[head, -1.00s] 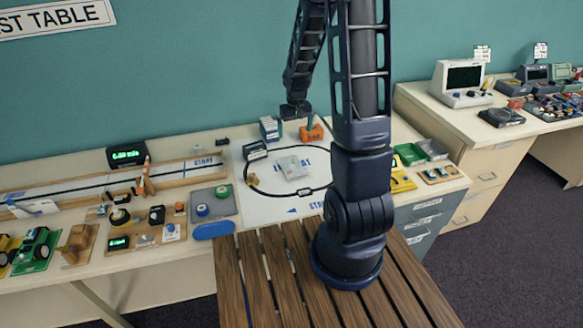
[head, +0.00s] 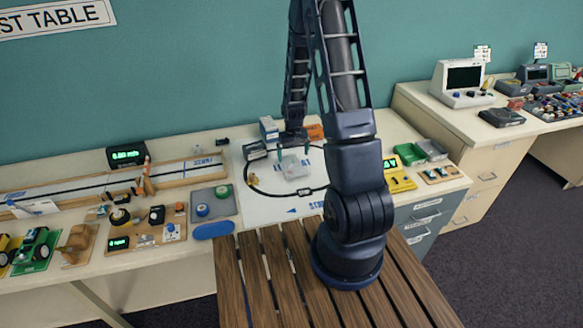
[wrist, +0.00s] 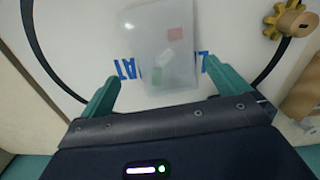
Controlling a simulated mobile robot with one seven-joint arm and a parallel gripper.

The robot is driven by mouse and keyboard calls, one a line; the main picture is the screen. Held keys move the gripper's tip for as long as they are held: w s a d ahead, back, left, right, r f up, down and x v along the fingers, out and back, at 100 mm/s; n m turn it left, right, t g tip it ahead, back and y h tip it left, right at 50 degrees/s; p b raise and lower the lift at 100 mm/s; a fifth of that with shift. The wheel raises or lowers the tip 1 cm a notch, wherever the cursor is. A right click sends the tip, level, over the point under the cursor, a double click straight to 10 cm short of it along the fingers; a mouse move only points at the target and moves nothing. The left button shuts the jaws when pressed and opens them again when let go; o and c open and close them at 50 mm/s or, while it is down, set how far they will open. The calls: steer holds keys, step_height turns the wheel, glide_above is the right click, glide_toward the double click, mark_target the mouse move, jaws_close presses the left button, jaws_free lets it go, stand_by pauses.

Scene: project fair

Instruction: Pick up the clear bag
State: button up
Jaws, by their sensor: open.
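The clear bag (head: 295,168) lies on the white mat inside the black loop, at the middle of the table in the head view. In the wrist view the clear bag (wrist: 160,48) looks cloudy, with a red piece and a green piece showing inside. My gripper (wrist: 158,85) is open, its two teal fingers apart on either side of the bag's near end. In the head view my gripper (head: 293,148) is just above and behind the bag. The bag is not held. I cannot tell the exact height between fingers and mat.
The black loop (head: 262,188) surrounds the bag on the white mat (head: 262,209). A blue-and-white box (head: 269,129) and an orange block (head: 315,131) stand behind. A yellow gear (wrist: 291,18) lies at the right in the wrist view. A grey tray (head: 223,205) lies left.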

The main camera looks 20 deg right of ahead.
mark_target(291, 164)
steer(key=shift+w+a+f, duration=0.1)
steer(key=shift+a+f, duration=0.1)
steer(key=shift+f, duration=1.15)
steer(key=shift+w+a+f, duration=0.1)
steer(key=shift+a+f, duration=0.05)
steer(key=shift+f, duration=1.2)
steer(key=c, duration=1)
